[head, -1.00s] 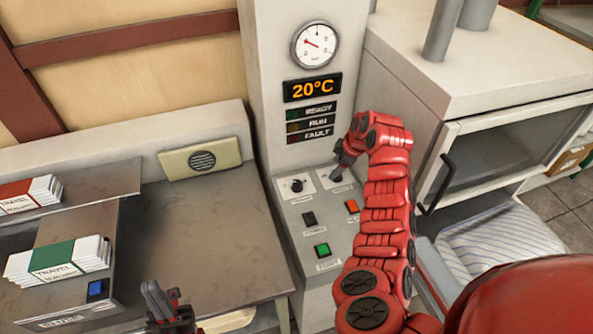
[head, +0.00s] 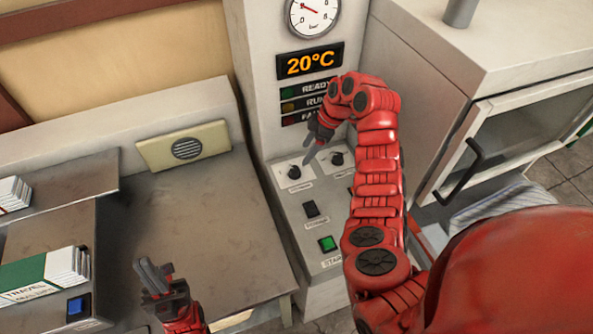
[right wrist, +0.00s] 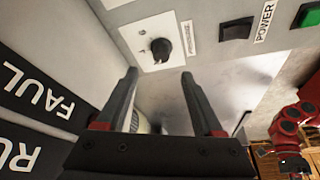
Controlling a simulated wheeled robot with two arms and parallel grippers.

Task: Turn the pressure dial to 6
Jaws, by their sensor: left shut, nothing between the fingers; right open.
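The left dial (head: 293,172) is a black knob on a white plate, on the sloped top of the control panel. It also shows in the right wrist view (right wrist: 160,49), ahead of the fingertips; its label is small and appears to read pressure. A second black dial (head: 337,158) sits to its right, close to my right arm. My right gripper (head: 309,154) is open above the panel near the left dial, apart from it. In the right wrist view its fingers (right wrist: 160,74) have nothing between them. My left gripper (head: 150,277) is shut and empty, over the table's front.
A round gauge (head: 313,12) and a 20°C display (head: 310,62) are on the column. A black switch (head: 311,209) and a green button (head: 327,244) lie below the left dial. The grey table (head: 205,230) is mostly clear; boxes stand at left.

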